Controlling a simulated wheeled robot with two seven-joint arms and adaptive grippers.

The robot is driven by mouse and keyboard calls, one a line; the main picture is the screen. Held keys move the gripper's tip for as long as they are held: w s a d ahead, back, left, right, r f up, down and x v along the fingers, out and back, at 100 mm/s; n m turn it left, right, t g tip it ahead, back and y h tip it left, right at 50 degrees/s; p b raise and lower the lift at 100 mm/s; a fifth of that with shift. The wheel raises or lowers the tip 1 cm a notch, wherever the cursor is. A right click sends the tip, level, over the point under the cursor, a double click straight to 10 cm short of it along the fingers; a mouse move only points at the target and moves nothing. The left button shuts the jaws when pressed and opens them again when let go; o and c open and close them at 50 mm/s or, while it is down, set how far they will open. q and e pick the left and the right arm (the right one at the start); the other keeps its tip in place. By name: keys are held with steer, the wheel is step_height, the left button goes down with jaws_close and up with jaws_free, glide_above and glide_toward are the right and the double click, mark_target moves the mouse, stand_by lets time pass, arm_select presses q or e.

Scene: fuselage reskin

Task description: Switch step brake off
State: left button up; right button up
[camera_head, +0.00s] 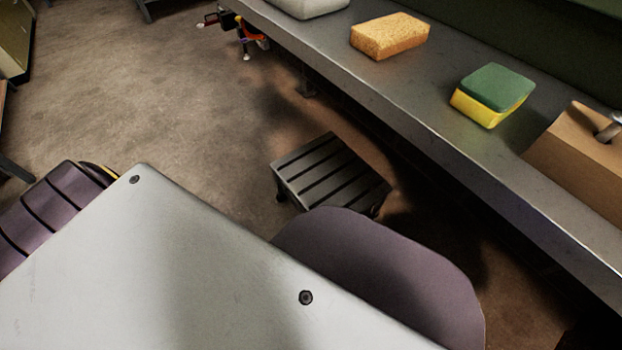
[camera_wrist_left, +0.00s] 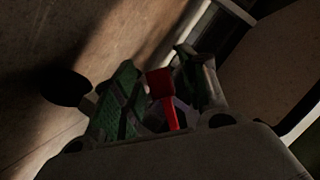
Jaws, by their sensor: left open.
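The step (camera_head: 330,172) is a low grey slatted platform standing on the floor in front of the workbench in the head view. In the left wrist view, a red lever-like part (camera_wrist_left: 162,86), which looks like the brake, shows between the fingers of my left gripper (camera_wrist_left: 158,82). The gripper is open, with one greenish finger on each side of the red part. I cannot tell whether either finger touches it. A dark round part (camera_wrist_left: 66,87), perhaps a wheel, lies left of the fingers.
The workbench (camera_head: 440,125) runs along the right, bearing an orange sponge (camera_head: 390,36), a green and yellow sponge (camera_head: 492,95) and a wooden block (camera_head: 580,160). The floor (camera_head: 150,90) left of the step is open. The left wrist view is dark.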

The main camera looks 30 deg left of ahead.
arm_select(q)
steer(key=shift+w, duration=0.2)
jaws_close()
stand_by(0.3)
